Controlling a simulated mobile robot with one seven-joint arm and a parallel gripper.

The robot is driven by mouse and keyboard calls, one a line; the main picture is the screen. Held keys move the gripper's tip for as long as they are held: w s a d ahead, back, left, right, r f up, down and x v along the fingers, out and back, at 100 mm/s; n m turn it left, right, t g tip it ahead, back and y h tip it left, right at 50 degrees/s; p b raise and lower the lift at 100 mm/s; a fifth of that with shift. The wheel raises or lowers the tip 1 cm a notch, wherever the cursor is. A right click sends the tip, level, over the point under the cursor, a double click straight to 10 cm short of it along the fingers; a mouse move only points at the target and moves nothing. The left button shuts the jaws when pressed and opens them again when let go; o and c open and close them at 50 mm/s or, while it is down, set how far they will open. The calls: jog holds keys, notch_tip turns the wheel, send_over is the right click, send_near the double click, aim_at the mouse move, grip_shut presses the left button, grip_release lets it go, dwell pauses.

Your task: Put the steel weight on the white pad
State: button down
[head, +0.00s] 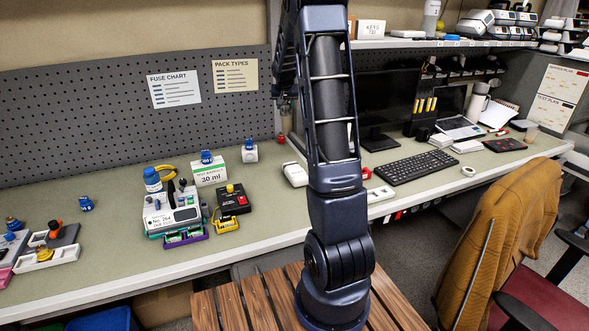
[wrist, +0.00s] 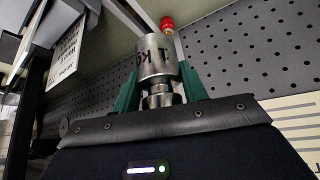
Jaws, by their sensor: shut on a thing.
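The steel weight (wrist: 155,52) is a shiny metal cylinder with a narrower neck and dark lettering on its side. My gripper (wrist: 158,88) is shut on it, with green fingers on either side of the neck. In the head view my arm rises through the middle of the picture, and I cannot make out the gripper or the weight there. I cannot pick out the white pad for certain in either view.
The long green bench (head: 270,210) holds a pump-like device (head: 175,218), a box marked 30 ml (head: 209,172), a black box with a yellow knob (head: 232,200) and a keyboard (head: 408,167). A pegboard (head: 100,120) stands behind. The bench's front left-middle is clear. A chair (head: 500,250) stands right.

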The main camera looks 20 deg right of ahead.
jog(key=s+r, duration=0.2)
jog(key=s, duration=0.4)
notch_tip(320, 180, up, 2)
jog(key=n, duration=0.2)
send_over(293, 166)
jog(key=w+d, duration=0.1)
jog(key=w, duration=0.1)
jog(key=shift+s+a+f+y, duration=0.6)
jog(key=shift+s+f, duration=0.15)
jog(key=shift+s, duration=1.65)
jog(key=shift+f, duration=7.85)
jog(key=shift+f, duration=0.15)
jog(key=shift+f, duration=1.7)
jog(key=shift+f, duration=0.1)
jog(key=c, duration=0.8)
grip_release()
jog(key=shift+f, duration=0.1)
jog(key=shift+o, duration=0.2)
